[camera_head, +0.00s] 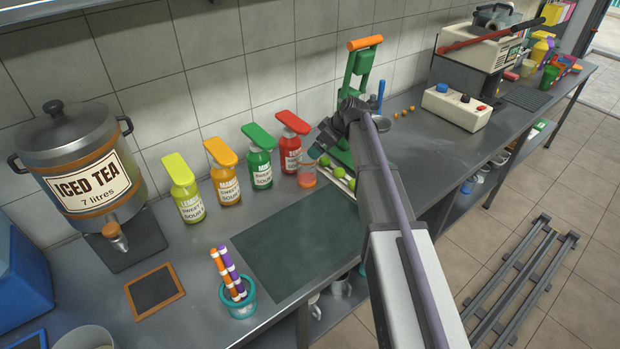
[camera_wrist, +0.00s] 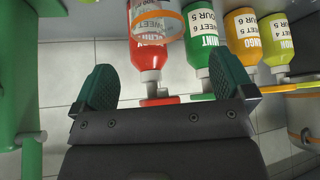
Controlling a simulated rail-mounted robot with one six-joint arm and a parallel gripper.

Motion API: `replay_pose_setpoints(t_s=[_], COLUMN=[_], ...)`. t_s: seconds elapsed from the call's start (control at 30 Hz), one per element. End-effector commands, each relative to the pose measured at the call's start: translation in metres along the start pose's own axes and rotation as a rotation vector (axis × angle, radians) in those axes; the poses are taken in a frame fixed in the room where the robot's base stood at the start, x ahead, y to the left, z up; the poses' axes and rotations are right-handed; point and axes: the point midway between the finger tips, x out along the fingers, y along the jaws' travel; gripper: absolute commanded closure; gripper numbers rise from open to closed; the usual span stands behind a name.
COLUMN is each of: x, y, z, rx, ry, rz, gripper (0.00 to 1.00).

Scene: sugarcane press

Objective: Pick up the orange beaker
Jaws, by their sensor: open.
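The orange beaker (camera_head: 307,176) is a small clear cup with an orange tint, standing on the counter in front of the red bottle (camera_head: 289,155). In the wrist view, which is upside down, the clear beaker with its orange rim (camera_wrist: 158,22) is at the top, partly over the red bottle (camera_wrist: 148,58). My gripper (camera_head: 326,135) is above and just right of the beaker in the head view. In the wrist view its two dark green fingers (camera_wrist: 165,82) are spread wide and empty, with the beaker beyond them and apart from them.
Green (camera_head: 259,168), orange (camera_head: 225,185) and yellow (camera_head: 184,200) bottles stand in a row left of the beaker. A green press (camera_head: 358,85) and a tray with green limes (camera_head: 340,172) are close on the right. The dark mat (camera_head: 298,243) in front is clear.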

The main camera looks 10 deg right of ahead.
Motion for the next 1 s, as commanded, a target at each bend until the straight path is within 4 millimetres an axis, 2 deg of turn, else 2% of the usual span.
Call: replay_pose_setpoints(t_s=[0.17,0.4,0.57,0.63,0.83,0.9,1.0], x=[0.009,0.057,0.058,0.065,0.106,0.111,0.108], y=[-0.001,-0.001,-0.001,-0.001,0.002,0.002,0.001], z=[0.003,0.005,0.001,0.002,0.002,0.001,-0.002], rx=[-0.016,-0.014,-0.013,-0.014,-0.014,-0.014,-0.013], ry=[-0.002,-0.004,-0.004,-0.004,-0.004,-0.005,-0.005], rz=[-0.001,-0.002,-0.001,-0.002,-0.001,-0.001,-0.001], gripper=[0.0,0.0,0.0,0.0,0.0,0.0,0.0])
